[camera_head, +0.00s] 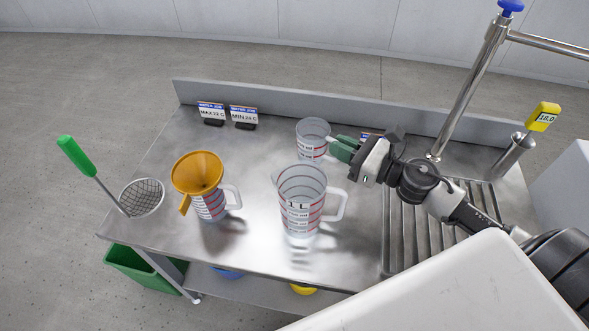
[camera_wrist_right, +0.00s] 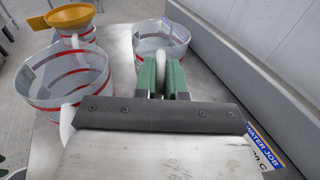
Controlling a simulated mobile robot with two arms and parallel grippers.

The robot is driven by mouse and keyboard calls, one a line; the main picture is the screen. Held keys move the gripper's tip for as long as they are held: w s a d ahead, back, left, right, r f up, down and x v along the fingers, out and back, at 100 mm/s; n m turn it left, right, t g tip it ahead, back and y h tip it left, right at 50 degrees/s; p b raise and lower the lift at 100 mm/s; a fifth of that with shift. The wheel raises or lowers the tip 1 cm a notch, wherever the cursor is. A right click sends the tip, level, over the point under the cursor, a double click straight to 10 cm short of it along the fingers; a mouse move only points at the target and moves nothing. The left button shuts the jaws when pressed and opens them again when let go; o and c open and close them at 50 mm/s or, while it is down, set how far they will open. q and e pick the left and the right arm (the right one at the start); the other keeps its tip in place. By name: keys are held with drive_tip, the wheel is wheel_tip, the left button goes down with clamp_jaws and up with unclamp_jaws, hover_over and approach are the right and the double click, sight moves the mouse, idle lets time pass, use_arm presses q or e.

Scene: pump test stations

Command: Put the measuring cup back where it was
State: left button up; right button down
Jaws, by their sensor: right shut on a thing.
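A clear measuring cup (camera_head: 313,141) with red markings is at the back middle of the steel table. My right gripper (camera_head: 342,148) reaches it from the right, its green fingers shut on the handle. In the right wrist view the fingers (camera_wrist_right: 163,76) close around the handle of this cup (camera_wrist_right: 150,42), which is upright. I cannot tell whether its base touches the table. A larger 1 L measuring cup (camera_head: 301,204) stands in front, also in the wrist view (camera_wrist_right: 72,78). My left gripper is not in view.
An orange funnel (camera_head: 197,172) sits in a third jug (camera_head: 210,207) at left. A sieve with green handle (camera_head: 142,197) lies at the left edge. Two label stands (camera_head: 243,117) are at the back. A ribbed drain area (camera_head: 425,230) and tap pipe (camera_head: 467,85) are at right.

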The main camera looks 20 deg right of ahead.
drive_tip(key=w+a+f, duration=0.2)
drive_tip(key=w+f, duration=0.1)
drive_tip(key=w+a+f, duration=0.2)
drive_tip(key=w+f, duration=0.1)
drive_tip(key=f, duration=0.1)
drive_tip(key=w+a+f, duration=0.2)
drive_tip(key=w+f, duration=0.1)
drive_tip(key=shift+w+f, duration=0.1)
drive_tip(key=shift+f, duration=0.1)
drive_tip(key=shift+f+b, duration=0.2)
drive_tip(key=shift+b, duration=0.15)
drive_tip(key=c, duration=1.2)
unclamp_jaws()
drive_tip(key=shift+r, duration=0.1)
